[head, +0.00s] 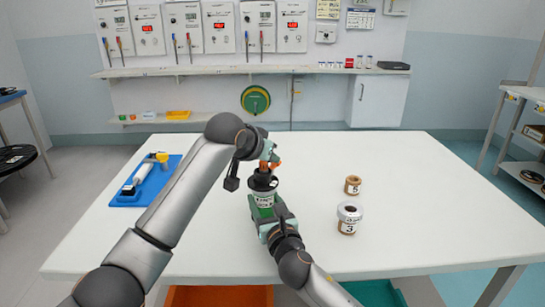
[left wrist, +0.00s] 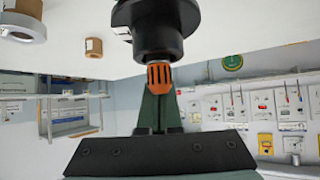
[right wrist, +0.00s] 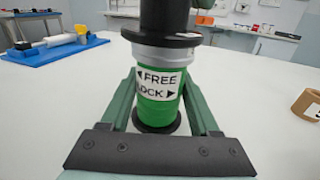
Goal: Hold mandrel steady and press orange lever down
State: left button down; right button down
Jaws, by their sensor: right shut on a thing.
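The mandrel stands upright on the white table, with a green body (head: 264,200) labelled FREE and LOCK (right wrist: 158,88) and a black flange (head: 262,183) on top. My right gripper (head: 270,220) is shut around the green body, one finger on each side in the right wrist view (right wrist: 158,105). An orange ribbed lever (left wrist: 159,76) sticks out at the mandrel's top. My left gripper (head: 272,158) is above the mandrel with its fingers together, and their tips (left wrist: 159,95) are at the lever. Whether they touch it is hard to tell.
A silver-rimmed roll (head: 349,218) and a small brown roll (head: 352,185) stand to the right on the table (head: 430,190). A blue tray (head: 128,198) with a white roller lies at the left. The table's right side is mostly free.

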aim_at(272, 167)
pick_arm(q)
notch_tip(272, 167, up, 4)
jog(key=shift+f, duration=0.1)
jog(key=r+v, duration=0.1)
jog(key=v, duration=0.9)
jog(key=shift+w+d+r, duration=0.15)
jog(key=shift+w+d, duration=0.1)
jog(key=shift+w, duration=0.15)
pick_arm(e)
jog(key=shift+c, duration=0.2)
grip_release()
jog(key=shift+s, duration=0.1)
